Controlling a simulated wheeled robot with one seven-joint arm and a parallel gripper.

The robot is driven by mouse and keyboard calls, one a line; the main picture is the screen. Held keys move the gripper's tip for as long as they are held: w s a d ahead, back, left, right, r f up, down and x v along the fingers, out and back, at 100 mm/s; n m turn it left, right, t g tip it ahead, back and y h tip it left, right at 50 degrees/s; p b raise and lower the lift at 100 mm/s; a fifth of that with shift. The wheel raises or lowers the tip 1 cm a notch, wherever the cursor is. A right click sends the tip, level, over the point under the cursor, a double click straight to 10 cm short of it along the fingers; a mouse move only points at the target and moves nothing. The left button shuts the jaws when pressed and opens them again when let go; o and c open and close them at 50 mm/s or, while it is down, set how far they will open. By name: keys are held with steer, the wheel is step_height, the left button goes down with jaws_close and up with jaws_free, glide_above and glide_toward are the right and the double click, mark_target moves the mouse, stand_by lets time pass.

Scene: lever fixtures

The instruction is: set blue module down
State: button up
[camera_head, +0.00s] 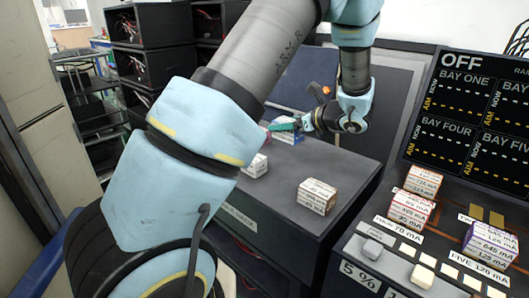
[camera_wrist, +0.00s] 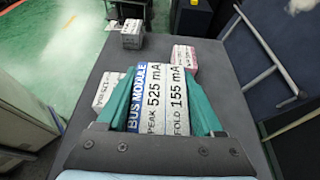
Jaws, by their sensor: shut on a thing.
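The blue module (camera_wrist: 160,100) is a white box with a blue strip reading "BUS MODULE" and the figures 525 mA and 155 mA. In the head view the blue module (camera_head: 288,137) shows partly, at the back of the dark bench. My gripper (camera_wrist: 163,88) has its green fingers on either side of it and is shut on it. In the head view my gripper (camera_head: 284,127) is low over the bench top. I cannot tell whether the module's underside touches the bench.
The dark bench (camera_head: 275,205) also holds a white box (camera_head: 256,165) and a brown-striped box (camera_head: 317,197). A pink-labelled box (camera_wrist: 184,57) is close to the held module. At right, a panel holds a red-striped box (camera_head: 411,210) and a purple box (camera_head: 488,245), below a display (camera_head: 465,130) reading OFF.

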steer(key=f, duration=0.5)
steer(key=shift+w+a+f+b, duration=0.35)
steer(key=shift+f, duration=2.15)
steer(key=shift+f+b, duration=0.1)
steer(key=shift+b, duration=0.2)
steer(key=o, duration=1.5)
steer(key=shift+c, duration=0.2)
